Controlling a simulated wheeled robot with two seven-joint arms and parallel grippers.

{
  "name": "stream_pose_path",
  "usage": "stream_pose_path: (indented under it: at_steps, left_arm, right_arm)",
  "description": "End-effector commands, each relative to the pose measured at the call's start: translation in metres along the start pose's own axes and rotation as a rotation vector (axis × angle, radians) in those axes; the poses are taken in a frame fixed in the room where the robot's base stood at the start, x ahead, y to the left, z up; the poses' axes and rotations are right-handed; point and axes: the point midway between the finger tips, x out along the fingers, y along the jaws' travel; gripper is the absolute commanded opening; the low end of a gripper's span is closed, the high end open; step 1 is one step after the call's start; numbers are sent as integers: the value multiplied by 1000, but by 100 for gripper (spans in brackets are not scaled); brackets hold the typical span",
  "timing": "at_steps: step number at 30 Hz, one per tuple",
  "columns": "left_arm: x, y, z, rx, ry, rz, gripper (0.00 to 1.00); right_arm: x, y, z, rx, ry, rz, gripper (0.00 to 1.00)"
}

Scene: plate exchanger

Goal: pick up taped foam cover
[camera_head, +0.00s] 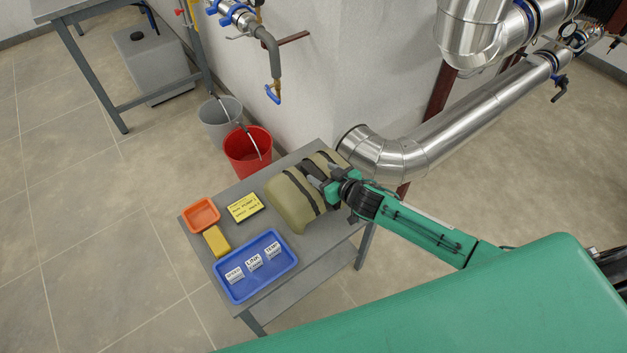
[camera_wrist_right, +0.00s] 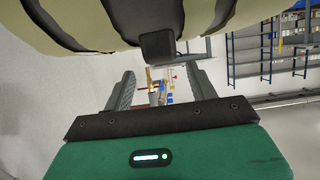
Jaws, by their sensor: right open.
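The taped foam cover (camera_head: 289,201) is a beige, rounded half-shell with dark straps. It lies on the grey table at its far right part. My right gripper (camera_head: 318,186) comes in from the right and is at the cover's right side, with its fingers close to it. In the right wrist view the cover (camera_wrist_right: 90,25) fills the top. A dark block-like tab (camera_wrist_right: 157,47) on it hangs above the gap between the open, empty fingers of my right gripper (camera_wrist_right: 162,90). I cannot tell whether they touch the cover. My left gripper is not in view.
The table (camera_head: 245,225) also holds a blue tray (camera_head: 232,294) with labelled pieces, an orange tray (camera_head: 201,215), a yellow block (camera_head: 217,241) and a yellow labelled box (camera_head: 245,207). A red bucket (camera_head: 247,150) stands behind it. A silver pipe (camera_head: 430,135) runs close behind the cover.

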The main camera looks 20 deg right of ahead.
Motion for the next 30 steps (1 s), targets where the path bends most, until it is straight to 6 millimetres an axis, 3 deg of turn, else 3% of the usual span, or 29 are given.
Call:
stream_pose_path:
  at_steps: [7, 18, 27, 30]
  left_arm:
    - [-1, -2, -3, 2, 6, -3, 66]
    - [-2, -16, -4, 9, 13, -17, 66]
    - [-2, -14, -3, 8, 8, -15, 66]
    - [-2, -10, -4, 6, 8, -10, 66]
  right_arm:
    - [14, -1, 1, -1, -1, 1, 58]
    - [56, -5, 7, 0, -1, 0, 58]
    - [59, -4, 7, -1, -1, 0, 58]
    - [59, -4, 7, -1, -1, 0, 40]
